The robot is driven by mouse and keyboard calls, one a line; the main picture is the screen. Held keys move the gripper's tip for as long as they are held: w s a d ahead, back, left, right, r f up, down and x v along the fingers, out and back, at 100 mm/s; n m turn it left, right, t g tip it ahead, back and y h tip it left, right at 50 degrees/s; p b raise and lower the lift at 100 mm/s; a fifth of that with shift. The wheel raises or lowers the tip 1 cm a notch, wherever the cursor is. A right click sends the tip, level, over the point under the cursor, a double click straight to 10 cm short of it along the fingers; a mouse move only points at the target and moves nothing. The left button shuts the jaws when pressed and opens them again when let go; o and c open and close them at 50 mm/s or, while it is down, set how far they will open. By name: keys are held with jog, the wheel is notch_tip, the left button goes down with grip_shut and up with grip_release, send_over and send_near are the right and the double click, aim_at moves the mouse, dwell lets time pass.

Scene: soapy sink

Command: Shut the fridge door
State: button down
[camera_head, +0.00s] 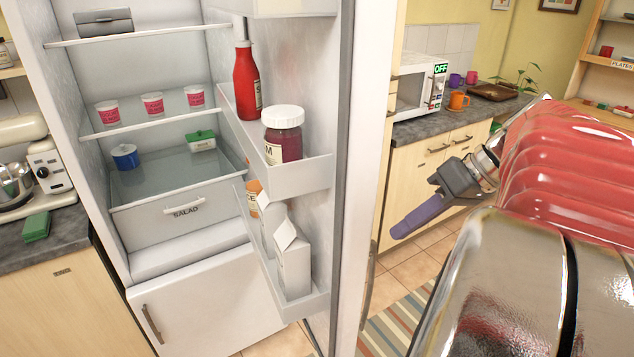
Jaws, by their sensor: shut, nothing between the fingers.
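The fridge door (321,224) stands wide open, swung out toward me, with its inner side and shelves showing. A long handle (370,285) shows along the door's outer side. The white fridge body (160,255) is on the left, its inside open to view. My gripper (397,234), with purple fingers, is to the right of the door, on its outer side. It is shut and empty, pointing left toward the door, and appears apart from it.
Door shelves hold a red bottle (247,85), a jam jar (283,135) and a carton (292,260). Several pots and a salad drawer (185,205) are inside the fridge. A counter with a microwave (416,87) stands behind my gripper. A striped rug (395,325) lies on the tiled floor.

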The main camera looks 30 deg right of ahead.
jog(key=x, duration=0.7)
jog(key=shift+f, duration=0.1)
jog(key=shift+w+a, duration=0.1)
jog(key=shift+a, duration=0.05)
